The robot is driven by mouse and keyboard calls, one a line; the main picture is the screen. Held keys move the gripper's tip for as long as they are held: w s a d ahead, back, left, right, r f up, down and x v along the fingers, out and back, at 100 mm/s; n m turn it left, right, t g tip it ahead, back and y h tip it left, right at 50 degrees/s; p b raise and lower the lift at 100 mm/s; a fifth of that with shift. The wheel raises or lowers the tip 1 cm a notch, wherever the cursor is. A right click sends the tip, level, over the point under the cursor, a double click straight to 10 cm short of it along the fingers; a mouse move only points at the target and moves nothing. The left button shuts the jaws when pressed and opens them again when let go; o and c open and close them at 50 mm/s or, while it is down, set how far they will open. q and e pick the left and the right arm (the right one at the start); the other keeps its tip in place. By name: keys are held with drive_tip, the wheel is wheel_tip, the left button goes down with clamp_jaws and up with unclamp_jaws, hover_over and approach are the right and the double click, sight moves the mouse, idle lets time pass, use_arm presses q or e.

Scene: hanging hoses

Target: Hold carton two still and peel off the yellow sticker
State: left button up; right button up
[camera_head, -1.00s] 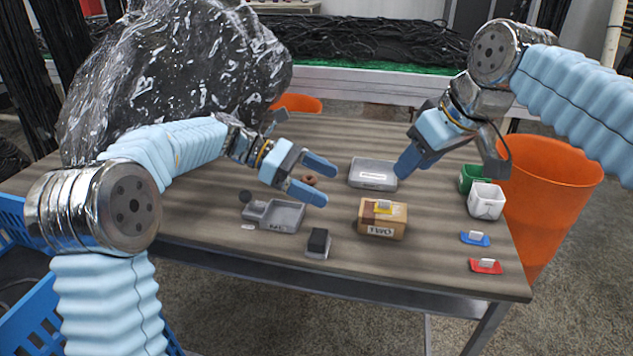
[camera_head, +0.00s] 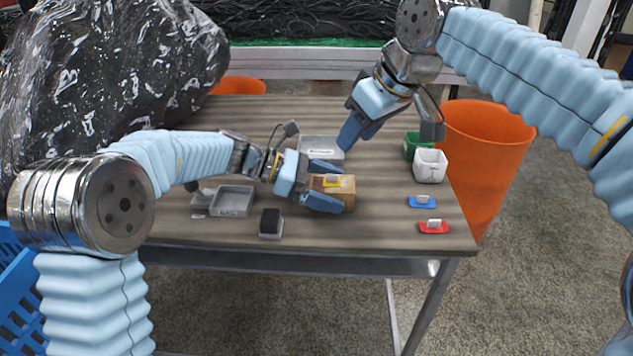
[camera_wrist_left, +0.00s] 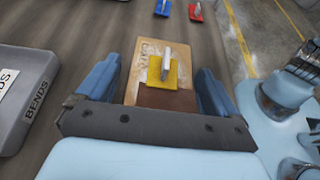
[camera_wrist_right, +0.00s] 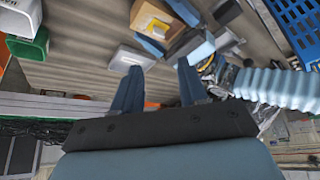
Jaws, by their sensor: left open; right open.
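Carton two (camera_head: 346,188) is a small brown box on the table, with the yellow sticker (camera_head: 333,181) on its top. In the left wrist view the yellow sticker (camera_wrist_left: 168,72) carries a pale raised tab. My left gripper (camera_head: 333,187) is open, with one finger on each side of the carton (camera_wrist_left: 150,52); I cannot tell whether they touch it. My right gripper (camera_head: 345,135) is open and empty, above and behind the carton. The carton (camera_wrist_right: 163,22) also shows beyond its fingers in the right wrist view.
A grey labelled bin (camera_head: 318,146) stands behind the carton, and a grey tray (camera_head: 232,201) to its left. A black-topped block (camera_head: 271,222) is in front. Green (camera_head: 411,143) and white (camera_head: 430,165) cups, blue (camera_head: 422,202) and red (camera_head: 433,227) tabbed pieces lie right.

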sight(332, 184)
use_arm(q)
drive_tip(key=c, duration=1)
drive_tip(key=shift+c, duration=0.2)
use_arm(e)
drive_tip(key=shift+o, duration=1.2)
drive_tip(key=s+a+m+h, duration=0.1)
drive_tip(key=a+m+h, duration=0.3)
drive_tip(key=m, duration=0.5)
drive_tip(key=x, duration=1.1)
drive_tip(key=shift+w+f, duration=0.15)
drive_tip(key=shift+w, duration=0.15)
